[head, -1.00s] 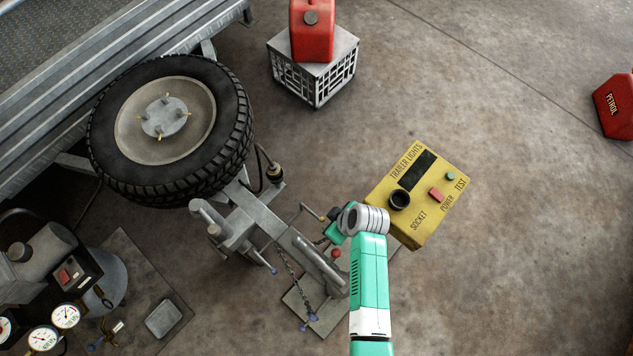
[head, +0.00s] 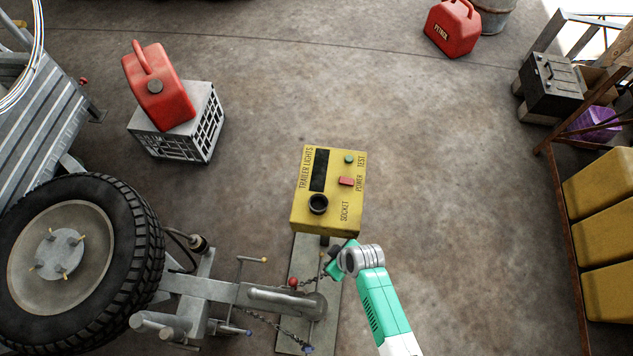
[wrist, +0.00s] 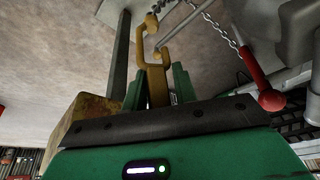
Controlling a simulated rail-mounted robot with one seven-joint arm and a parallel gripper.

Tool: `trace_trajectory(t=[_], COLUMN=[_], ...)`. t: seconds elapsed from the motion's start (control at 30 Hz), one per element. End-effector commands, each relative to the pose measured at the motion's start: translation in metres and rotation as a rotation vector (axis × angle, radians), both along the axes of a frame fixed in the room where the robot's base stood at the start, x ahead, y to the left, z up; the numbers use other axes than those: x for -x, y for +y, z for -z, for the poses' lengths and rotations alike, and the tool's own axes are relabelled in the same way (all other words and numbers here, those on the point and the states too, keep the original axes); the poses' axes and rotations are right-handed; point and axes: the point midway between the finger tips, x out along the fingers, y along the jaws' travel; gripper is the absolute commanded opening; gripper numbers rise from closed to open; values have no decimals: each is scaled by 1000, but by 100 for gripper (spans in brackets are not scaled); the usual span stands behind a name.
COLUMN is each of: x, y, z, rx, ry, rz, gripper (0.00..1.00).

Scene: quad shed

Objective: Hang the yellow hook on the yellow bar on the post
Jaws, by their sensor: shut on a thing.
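In the wrist view my gripper (wrist: 158,84) has its two green fingers shut on a yellow hook (wrist: 155,72), which stands up between them. Its upper end reaches a small yellow piece (wrist: 151,22) beside the grey post (wrist: 120,58); this looks like the yellow bar. I cannot tell whether hook and bar touch or only overlap in the picture. In the head view my gripper (head: 333,268) is low beside the post, just below the yellow trailer-lights box (head: 328,190). The hook and the bar cannot be made out there.
A chain (wrist: 236,38) and a red-knobbed lever (wrist: 270,98) are right of the hook in the wrist view. The trailer coupling (head: 285,300) is close left of my gripper in the head view. A crate (head: 180,135) with a red can stands farther off. Floor right of the box is clear.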

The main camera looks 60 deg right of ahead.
Motion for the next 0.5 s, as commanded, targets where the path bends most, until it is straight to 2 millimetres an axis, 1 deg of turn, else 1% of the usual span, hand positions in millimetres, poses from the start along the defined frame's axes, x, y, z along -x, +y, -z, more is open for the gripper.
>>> trace_trajectory(t=[0.03, 0.1, 0.2, 0.33, 0.5], x=[10, 20, 28, 31, 27], y=[-5, -11, -17, -19, -16], z=[11, 18, 23, 23, 28], rx=[3, 6, 9, 9, 8], ry=[-5, -19, -35, -44, -43], rz=[95, 213, 318, 356, 353], gripper=[0, 0, 0, 0, 0])
